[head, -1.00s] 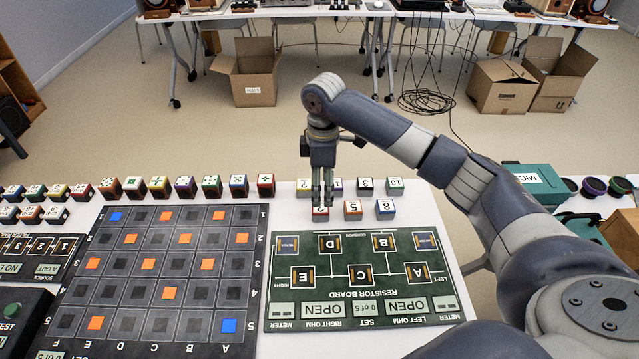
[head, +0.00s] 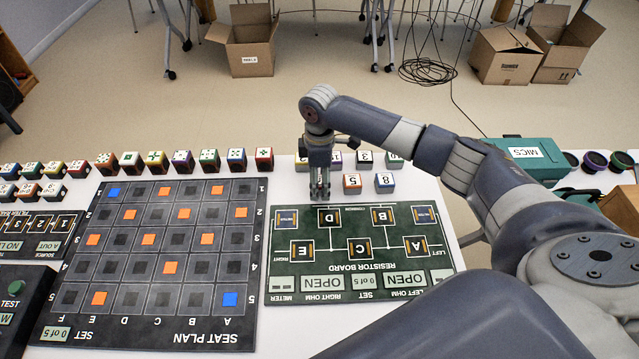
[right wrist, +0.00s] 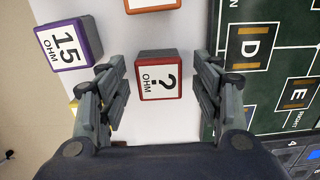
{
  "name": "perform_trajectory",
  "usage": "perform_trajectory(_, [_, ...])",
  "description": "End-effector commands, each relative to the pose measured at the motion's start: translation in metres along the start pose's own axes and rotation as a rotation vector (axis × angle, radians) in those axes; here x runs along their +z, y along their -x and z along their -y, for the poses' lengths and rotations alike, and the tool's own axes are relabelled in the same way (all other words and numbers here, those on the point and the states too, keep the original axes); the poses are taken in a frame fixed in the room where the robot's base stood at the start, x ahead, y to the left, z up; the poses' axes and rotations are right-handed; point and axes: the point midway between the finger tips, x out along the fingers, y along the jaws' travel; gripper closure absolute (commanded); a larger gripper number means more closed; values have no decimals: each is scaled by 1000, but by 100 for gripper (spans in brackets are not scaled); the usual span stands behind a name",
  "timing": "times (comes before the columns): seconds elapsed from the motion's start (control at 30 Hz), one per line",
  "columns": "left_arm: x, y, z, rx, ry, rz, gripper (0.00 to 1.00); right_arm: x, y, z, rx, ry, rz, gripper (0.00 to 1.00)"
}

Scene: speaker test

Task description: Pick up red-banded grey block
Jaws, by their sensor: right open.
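The red-banded grey block (right wrist: 159,76) shows in the right wrist view with a white label reading "? OHM". It stands on the white table between the two fingers of my right gripper (right wrist: 160,64), with a gap on each side. In the head view my right gripper (head: 319,192) points down at the row of small blocks, just beyond the resistor board, and largely hides this block. The right gripper is open and holds nothing. My left gripper is not in view.
A purple-banded 15 OHM block (right wrist: 69,46) and an orange-banded block (right wrist: 152,5) stand near. The resistor board (head: 362,290) and seat plan board (head: 140,331) lie on the near side. A teal MICS case (head: 520,170) is at right.

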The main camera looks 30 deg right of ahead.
Motion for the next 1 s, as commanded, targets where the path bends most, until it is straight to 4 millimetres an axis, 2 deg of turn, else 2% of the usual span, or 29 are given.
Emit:
perform_trajectory(0.1, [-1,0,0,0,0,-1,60,0,-8,0,0,1,0,40])
perform_trajectory(0.33, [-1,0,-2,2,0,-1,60,0,-9,0,1,1,0,42])
perform_trajectory(0.53, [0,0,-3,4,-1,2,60,0,-9,0,1,1,0,88])
perform_trajectory(0.87, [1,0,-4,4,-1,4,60,0,-8,0,1,1,0,89])
perform_trajectory(1.0, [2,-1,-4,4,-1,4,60,0,-2,-1,2,1,-1,89])
